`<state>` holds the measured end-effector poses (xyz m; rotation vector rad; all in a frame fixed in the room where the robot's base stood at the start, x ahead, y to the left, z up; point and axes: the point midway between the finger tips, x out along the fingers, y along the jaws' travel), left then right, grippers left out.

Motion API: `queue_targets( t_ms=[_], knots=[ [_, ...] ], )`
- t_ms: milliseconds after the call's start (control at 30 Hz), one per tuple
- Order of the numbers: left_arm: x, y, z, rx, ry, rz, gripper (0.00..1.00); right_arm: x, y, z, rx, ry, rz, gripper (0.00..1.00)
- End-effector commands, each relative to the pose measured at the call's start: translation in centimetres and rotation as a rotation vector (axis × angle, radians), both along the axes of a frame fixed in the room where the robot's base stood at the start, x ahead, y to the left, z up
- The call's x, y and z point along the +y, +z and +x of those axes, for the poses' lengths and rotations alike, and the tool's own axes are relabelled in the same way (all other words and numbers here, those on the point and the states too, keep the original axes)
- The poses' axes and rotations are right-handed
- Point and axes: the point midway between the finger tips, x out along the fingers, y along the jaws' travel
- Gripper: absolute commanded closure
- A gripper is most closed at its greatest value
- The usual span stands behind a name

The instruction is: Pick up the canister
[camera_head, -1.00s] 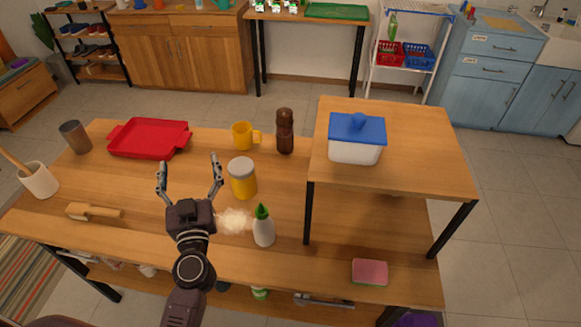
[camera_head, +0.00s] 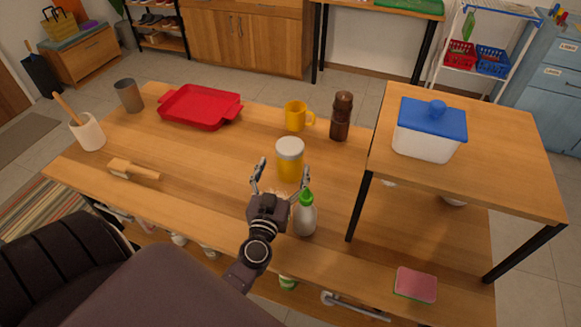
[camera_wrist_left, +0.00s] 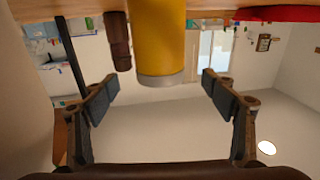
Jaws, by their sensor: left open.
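The canister (camera_head: 289,160) is yellow with a grey-white lid and stands upright on the wooden table. In the left wrist view the canister (camera_wrist_left: 160,38) appears upside down, ahead of and between the spread fingers. My left gripper (camera_head: 281,179) is open and empty, just in front of the canister on the near side. Its fingers also show in the left wrist view (camera_wrist_left: 160,90), apart from the canister. My right gripper is not in view.
A white bottle with green cap (camera_head: 305,216) stands close by the gripper's right finger. A yellow mug (camera_head: 295,115) and brown bottle (camera_head: 341,116) stand behind the canister. A raised shelf with a blue-lidded box (camera_head: 428,143) is to the right.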

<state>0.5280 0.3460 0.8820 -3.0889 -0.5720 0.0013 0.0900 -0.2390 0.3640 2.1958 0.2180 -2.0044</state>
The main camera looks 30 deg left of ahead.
Motion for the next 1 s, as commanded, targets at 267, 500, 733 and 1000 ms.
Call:
queue_targets(
  t_ms=[267, 500, 733, 1000],
  knots=[
    [0.6, -0.8, 1.6, 0.0, 0.0, 0.0, 0.22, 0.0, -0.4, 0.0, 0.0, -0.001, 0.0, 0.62],
    [1.7, -0.6, 4.4, -0.003, 0.0, 0.0, 0.22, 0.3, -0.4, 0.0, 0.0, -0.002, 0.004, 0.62],
    [2.6, -0.7, 6.8, -0.001, 0.001, 0.0, 0.22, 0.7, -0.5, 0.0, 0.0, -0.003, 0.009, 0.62],
    [2.7, -0.7, 7.0, 0.0, 0.0, 0.0, 0.22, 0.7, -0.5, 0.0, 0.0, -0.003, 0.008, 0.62]
  ],
)
